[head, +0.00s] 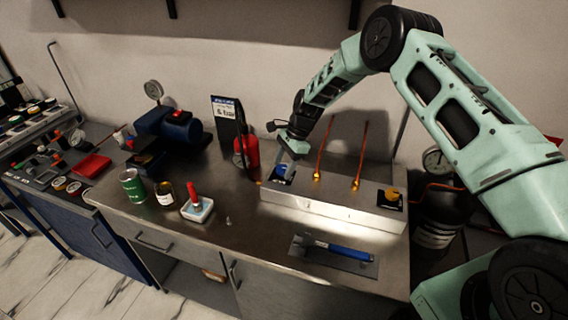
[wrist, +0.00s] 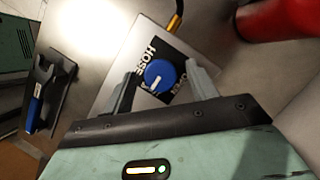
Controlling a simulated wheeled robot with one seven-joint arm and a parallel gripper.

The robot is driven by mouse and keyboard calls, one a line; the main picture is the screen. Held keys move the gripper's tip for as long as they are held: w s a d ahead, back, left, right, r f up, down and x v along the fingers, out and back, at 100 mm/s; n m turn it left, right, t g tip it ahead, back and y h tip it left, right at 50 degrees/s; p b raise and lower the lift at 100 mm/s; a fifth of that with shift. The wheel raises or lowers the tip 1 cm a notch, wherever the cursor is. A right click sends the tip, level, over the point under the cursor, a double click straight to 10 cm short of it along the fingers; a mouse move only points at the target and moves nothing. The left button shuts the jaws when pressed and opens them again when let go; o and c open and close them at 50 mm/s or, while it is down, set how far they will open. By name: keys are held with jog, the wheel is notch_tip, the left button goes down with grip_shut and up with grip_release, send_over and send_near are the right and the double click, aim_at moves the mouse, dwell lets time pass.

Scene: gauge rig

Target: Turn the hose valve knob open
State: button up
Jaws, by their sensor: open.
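The hose valve knob is a round blue knob (wrist: 160,75) with a white pointer line, on a black label reading HOSE and OPEN. In the wrist view it sits between the two fingers of my open gripper (wrist: 160,85), with a gap visible on the left side. Whether either finger touches it I cannot tell. In the head view the blue knob (head: 281,170) is at the left end of the metal manifold box (head: 330,217), and my gripper (head: 287,160) is right above it, partly hiding it.
A yellow knob (head: 392,194) is on the box's right end. Two copper pipes (head: 321,150) rise from the box. A red bottle (head: 251,152) stands close left of my gripper. A red-handled block (head: 196,209) and cans stand left.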

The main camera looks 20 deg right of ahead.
jog(key=c, duration=1)
jog(key=shift+f+b, duration=0.1)
jog(key=shift+b, duration=0.25)
jog(key=n+g+b, duration=0.1)
jog(key=n+b, duration=0.1)
jog(key=n, duration=0.1)
jog(key=shift+w+f+h+b, duration=0.1)
jog(key=shift+w+h+b, duration=0.05)
jog(key=shift+h+b, duration=0.2)
jog(key=n+b, duration=0.2)
jog(key=n+g+h+b, duration=0.1)
jog(key=n+b, duration=0.1)
jog(key=n, duration=0.1)
jog(key=shift+w+a+g, duration=0.1)
jog(key=shift+a+g, duration=0.05)
jog(key=shift+g, duration=0.15)
jog(key=n+h+b, duration=0.1)
jog(key=n, duration=0.4)
jog(key=shift+a+g+h+b, duration=0.1)
jog(key=shift+g+h+b, duration=0.25)
jog(key=shift+g+b, duration=0.05)
jog(key=n, duration=0.1)
jog(key=n+h, duration=0.1)
jog(key=n, duration=0.2)
jog(key=shift+a+r+n+h+b, duration=0.1)
jog(key=shift+r+n+h+b, duration=0.15)
jog(key=shift+n+h+b, duration=0.15)
jog(key=shift+w, duration=0.1)
